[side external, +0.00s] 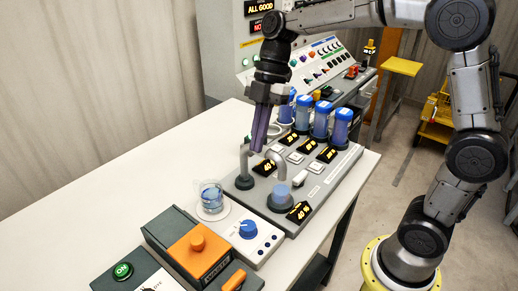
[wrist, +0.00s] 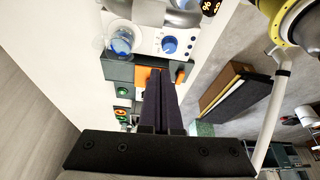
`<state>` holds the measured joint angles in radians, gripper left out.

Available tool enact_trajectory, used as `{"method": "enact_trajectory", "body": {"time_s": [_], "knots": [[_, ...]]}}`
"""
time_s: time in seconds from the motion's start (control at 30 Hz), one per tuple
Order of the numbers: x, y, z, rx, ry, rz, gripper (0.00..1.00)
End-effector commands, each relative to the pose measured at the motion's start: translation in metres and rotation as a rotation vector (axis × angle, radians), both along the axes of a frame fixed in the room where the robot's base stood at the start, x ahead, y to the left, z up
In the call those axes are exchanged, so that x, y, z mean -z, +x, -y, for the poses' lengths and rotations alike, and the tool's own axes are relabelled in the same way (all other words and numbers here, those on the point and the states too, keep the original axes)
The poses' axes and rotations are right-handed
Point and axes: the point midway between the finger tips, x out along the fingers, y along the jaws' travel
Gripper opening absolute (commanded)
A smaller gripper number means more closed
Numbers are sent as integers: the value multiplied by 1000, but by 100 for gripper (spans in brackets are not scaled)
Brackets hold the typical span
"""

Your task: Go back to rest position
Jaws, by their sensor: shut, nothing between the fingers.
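My gripper (side external: 256,150) points down above the dip station, with its long dark fingers shut and nothing between them. In the side external view it is above and behind the curved grey spouts, apart from the table as far as I can tell. In the wrist view the fingers (wrist: 161,72) run together up the middle of the picture, and their tips overlap the orange waste lid. No object is held.
Blue-capped cylinders (side external: 320,120) stand on the grey station (side external: 322,182) with several lit displays. A glass beaker (side external: 211,196) with blue liquid stands left of a blue-knob unit (side external: 248,229). An orange-lidded waste box (side external: 197,252) is in front. The white table's left side (side external: 110,190) is clear.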

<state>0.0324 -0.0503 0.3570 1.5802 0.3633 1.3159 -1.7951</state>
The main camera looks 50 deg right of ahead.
Motion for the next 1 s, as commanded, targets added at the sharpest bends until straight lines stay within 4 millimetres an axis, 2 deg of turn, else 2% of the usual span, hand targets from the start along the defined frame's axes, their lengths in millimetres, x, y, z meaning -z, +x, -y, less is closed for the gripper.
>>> {"method": "enact_trajectory", "body": {"time_s": [0.2,0.47,0.57,0.67,0.77,0.9,1.0], "knots": [[-38,4,15,3,-2,1,0],[-62,3,21,-2,-1,6,0],[-79,-4,19,-10,-6,49,0],[-95,-33,14,-22,-20,93,0],[-100,-71,15,50,-58,133,0],[-87,-119,23,310,-103,162,0],[-71,-147,31,532,-114,176,0]]}}
